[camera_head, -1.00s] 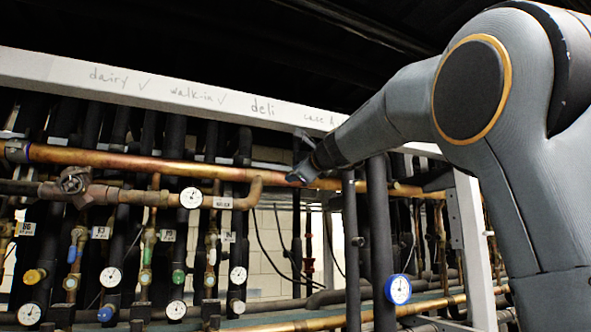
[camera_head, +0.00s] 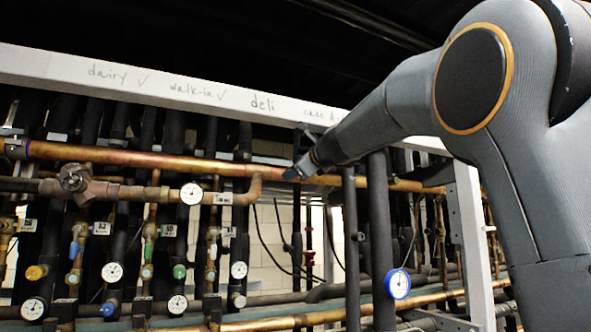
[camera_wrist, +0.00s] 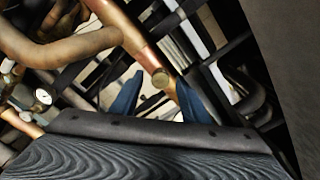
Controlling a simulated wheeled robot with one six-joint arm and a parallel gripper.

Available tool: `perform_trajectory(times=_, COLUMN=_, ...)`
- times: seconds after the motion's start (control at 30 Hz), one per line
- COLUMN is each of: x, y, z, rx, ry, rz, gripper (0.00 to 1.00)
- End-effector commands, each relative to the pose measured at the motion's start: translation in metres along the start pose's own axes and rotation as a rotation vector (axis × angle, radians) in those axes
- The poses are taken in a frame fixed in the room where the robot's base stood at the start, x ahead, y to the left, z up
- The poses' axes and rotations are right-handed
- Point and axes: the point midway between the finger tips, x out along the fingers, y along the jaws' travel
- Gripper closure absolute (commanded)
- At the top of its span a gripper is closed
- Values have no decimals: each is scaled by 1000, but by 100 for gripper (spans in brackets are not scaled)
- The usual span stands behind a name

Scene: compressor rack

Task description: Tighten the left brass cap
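A round brass cap (camera_wrist: 160,77) sits on a copper pipe near the middle of the wrist view. I cannot tell from that view alone whether it is the left one. My gripper (camera_wrist: 159,79) has its two blue fingers spread apart, one on each side of the cap in the picture, with nothing held between them. The distance from the fingertips to the cap is unclear. In the head view my gripper (camera_head: 296,173) is at the right part of the long copper pipe (camera_head: 130,157), and no brass cap can be made out there.
A dark vertical pipe (camera_head: 379,230) stands close below my arm. A white beam (camera_head: 200,92) with handwriting runs above the pipes. Several gauges, including a blue-rimmed one (camera_head: 398,284), and a valve (camera_head: 74,178) fill the rack. A curved pipe (camera_wrist: 70,48) is left of the cap.

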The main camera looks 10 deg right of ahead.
Motion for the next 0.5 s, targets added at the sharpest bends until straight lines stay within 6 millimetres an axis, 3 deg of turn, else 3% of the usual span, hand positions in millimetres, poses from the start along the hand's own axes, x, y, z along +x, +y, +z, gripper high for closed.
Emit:
perform_trajectory(times=0.27, x=-2, y=0, z=1, rx=-1, ry=-1, rz=-1, gripper=59)
perform_trajectory(times=0.5, x=-27, y=0, z=0, rx=-1, ry=-2, rz=-3, gripper=59)
